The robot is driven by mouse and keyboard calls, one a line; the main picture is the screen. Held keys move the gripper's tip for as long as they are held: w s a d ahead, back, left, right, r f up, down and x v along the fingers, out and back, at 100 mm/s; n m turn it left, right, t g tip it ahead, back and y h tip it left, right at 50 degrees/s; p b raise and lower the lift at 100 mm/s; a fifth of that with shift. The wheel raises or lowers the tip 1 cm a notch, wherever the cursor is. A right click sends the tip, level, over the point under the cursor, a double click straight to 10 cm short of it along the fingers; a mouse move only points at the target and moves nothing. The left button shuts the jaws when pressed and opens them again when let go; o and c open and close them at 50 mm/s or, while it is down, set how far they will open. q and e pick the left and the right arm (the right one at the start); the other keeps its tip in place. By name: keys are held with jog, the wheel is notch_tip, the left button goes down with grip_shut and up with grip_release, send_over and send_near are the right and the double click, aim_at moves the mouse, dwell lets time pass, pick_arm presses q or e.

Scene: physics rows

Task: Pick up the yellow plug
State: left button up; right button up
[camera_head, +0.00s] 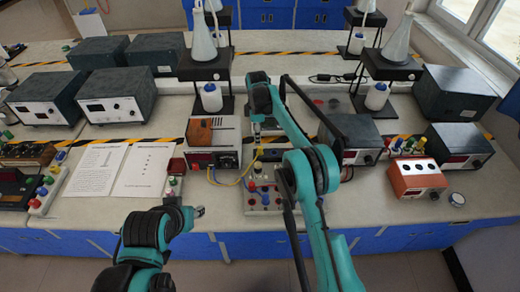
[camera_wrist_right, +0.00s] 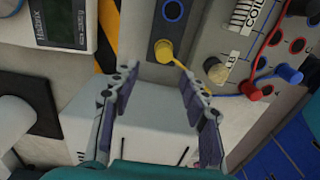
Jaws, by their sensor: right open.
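The plug shows just beyond the fingertips; I cannot tell the remaining depth. In the head view, the yellow cable (camera_head: 244,176) shows beside my right arm, which covers part of the bench there. My left gripper (camera_head: 199,211) is low in the head view, near the bench's front edge; its finger opening is not clear.
A red plug (camera_wrist_right: 250,90) and a blue plug (camera_wrist_right: 291,74) with cables lie right of the fingers. A meter box (camera_head: 213,158) stands left of the work area. An orange-fronted box (camera_head: 417,179) is at right. Paper sheets (camera_head: 95,170) lie flat at left.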

aim_at(260, 148)
jog(key=f+b, duration=0.1)
jog(key=f, duration=0.1)
jog(key=f+b, duration=0.1)
jog(key=f, duration=0.2)
jog(key=d+f, duration=0.1)
jog(key=f, duration=0.1)
jog(key=shift+s+f+b, duration=0.2)
jog(key=shift+f+b, duration=0.15)
jog(key=shift+b, duration=0.05)
jog(key=shift+r, duration=0.1)
grip_shut()
